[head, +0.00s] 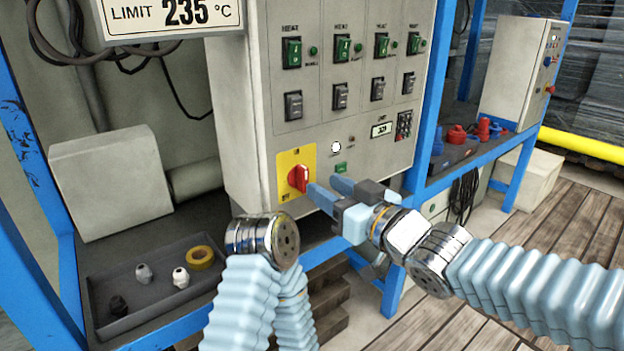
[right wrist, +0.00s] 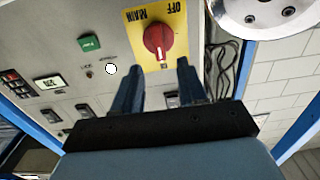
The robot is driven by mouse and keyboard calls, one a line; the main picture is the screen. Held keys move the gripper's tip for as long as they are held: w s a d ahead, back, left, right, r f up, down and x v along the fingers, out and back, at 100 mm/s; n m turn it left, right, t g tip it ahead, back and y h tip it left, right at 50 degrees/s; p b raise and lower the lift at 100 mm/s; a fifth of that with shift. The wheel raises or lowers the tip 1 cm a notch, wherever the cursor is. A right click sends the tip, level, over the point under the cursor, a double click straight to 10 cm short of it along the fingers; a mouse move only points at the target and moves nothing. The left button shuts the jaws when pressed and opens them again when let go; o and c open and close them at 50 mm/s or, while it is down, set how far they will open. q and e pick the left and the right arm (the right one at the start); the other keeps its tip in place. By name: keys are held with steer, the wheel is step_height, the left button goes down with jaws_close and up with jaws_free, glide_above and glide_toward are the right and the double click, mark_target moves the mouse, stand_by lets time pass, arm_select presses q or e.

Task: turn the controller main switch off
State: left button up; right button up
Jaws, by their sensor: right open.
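The main switch is a red rotary knob (head: 298,179) on a yellow plate (head: 284,161), low on the left of the grey controller front (head: 330,127). In the right wrist view the knob (right wrist: 157,42) appears upside down. Its handle stands about upright, with a pale mark at the end away from the OFF lettering. My right gripper (head: 328,187) is open and empty, just right of the knob in the head view. In the right wrist view its fingertips (right wrist: 160,66) point toward the knob with a gap; contact is not visible. My left gripper is not in view.
Several rocker switches (head: 340,96), a small display (head: 381,129) and a green button (head: 341,168) sit near the knob. A dark tray (head: 150,299) holds a tape roll (head: 201,258). Blue frame posts (head: 437,90) flank the controller. A silver-ended arm link of mine is below the knob.

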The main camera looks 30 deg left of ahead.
mark_target(306, 175)
steer(key=x, duration=0.5)
steer(key=shift+w+a, duration=0.1)
steer(key=shift+a, duration=0.1)
jaws_close()
